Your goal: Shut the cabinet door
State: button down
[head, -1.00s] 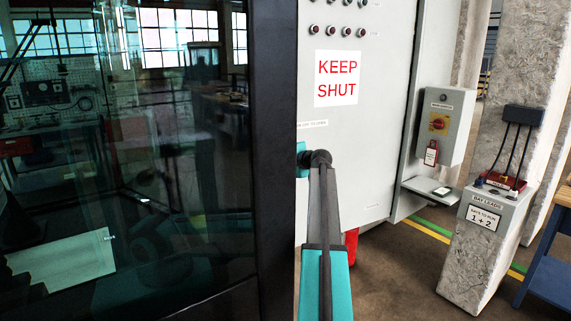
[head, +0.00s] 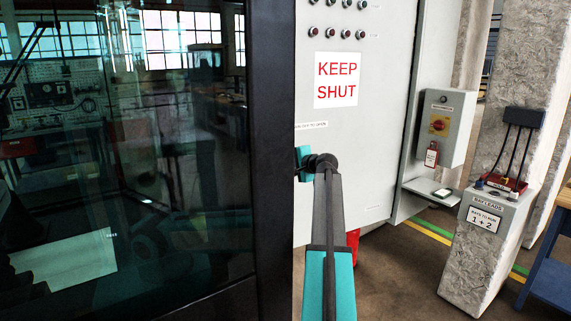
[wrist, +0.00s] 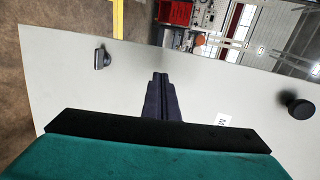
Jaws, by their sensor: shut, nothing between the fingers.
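The light grey cabinet front (head: 385,150), with lamps and a red "KEEP SHUT" sign (head: 336,80), stands in the middle of the head view. A label below the sign is partly covered. In the wrist view a flat grey panel (wrist: 85,95), seemingly the door, fills the middle, with a black knob (wrist: 299,106) at right and a small dark fitting (wrist: 102,58) at left. My gripper (wrist: 161,78) is shut and empty over this panel; I cannot tell if it touches. In the head view the gripper is hidden behind the dark-framed glass.
A dark-framed tinted glass panel (head: 273,150) covers the left side. To the right are a grey switch box (head: 440,125) with a shelf (head: 430,190), a concrete post (head: 480,255) with leads, and a blue bench (head: 548,260). Some floor between is clear.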

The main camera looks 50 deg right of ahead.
jog(key=a+b+v, duration=0.1)
jog(key=b+v, duration=0.1)
jog(key=v, duration=0.8)
jog(key=shift+a, duration=0.2)
jog(key=shift+w, duration=0.15)
